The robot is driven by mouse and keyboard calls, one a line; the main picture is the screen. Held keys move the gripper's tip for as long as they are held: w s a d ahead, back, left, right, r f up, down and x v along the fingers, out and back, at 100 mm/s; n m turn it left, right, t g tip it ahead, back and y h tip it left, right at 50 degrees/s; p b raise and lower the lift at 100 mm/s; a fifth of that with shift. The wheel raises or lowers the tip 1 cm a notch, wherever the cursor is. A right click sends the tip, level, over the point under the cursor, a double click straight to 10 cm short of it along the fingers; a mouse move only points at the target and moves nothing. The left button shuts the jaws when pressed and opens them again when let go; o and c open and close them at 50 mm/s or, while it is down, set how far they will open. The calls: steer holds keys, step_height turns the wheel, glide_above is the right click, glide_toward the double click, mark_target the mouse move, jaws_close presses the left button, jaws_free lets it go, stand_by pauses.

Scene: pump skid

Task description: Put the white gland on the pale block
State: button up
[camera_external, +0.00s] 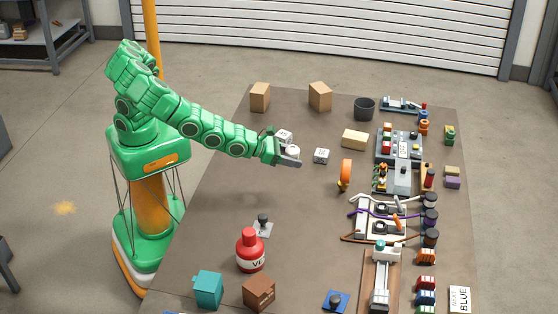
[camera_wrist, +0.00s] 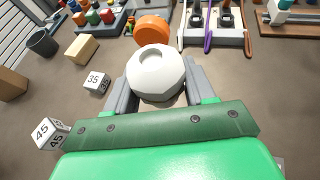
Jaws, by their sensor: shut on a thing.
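My gripper (camera_external: 289,160) is shut on the white gland (camera_wrist: 155,72), a rounded white piece with a shallow round recess in its top. The gland sits between the two grey fingers; in the external view it is small and partly hidden by them. The pale block (camera_external: 355,139) is a light wooden block lying on the table, to the right of and beyond my gripper. In the wrist view the pale block (camera_wrist: 81,48) is at the upper left, apart from the gland, with its top bare.
White numbered cubes (camera_external: 321,156) (camera_wrist: 44,132) stand near my gripper. An orange ring (camera_external: 346,172) stands right of it. A dark bin (camera_external: 364,109) is behind the pale block, and pump fixtures (camera_external: 400,145) are to its right. The table front of my gripper is mostly clear.

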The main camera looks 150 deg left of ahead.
steer(key=s+a+r+n+g+y, duration=0.1)
steer(key=s+a+n+g, duration=0.1)
steer(key=s+a, duration=1)
steer(key=s+a+r+n+g+y, duration=0.15)
steer(key=s+a, duration=0.65)
steer(key=a, duration=0.8)
steer(key=h, duration=0.1)
glide_above(356, 135)
steer(key=shift+s+d+f, duration=0.1)
steer(key=shift+d+f, duration=0.05)
steer(key=shift+f, duration=1.3)
steer(key=shift+s+d+f, duration=0.1)
steer(key=shift+d+f, duration=0.05)
steer(key=shift+f, duration=1.25)
steer(key=shift+s+d+f, duration=0.1)
steer(key=shift+d+f, duration=0.05)
steer(key=shift+f, duration=1.3)
steer(key=shift+w+a+f, duration=0.25)
steer(key=shift+a+f, duration=0.2)
steer(key=shift+f, duration=1.65)
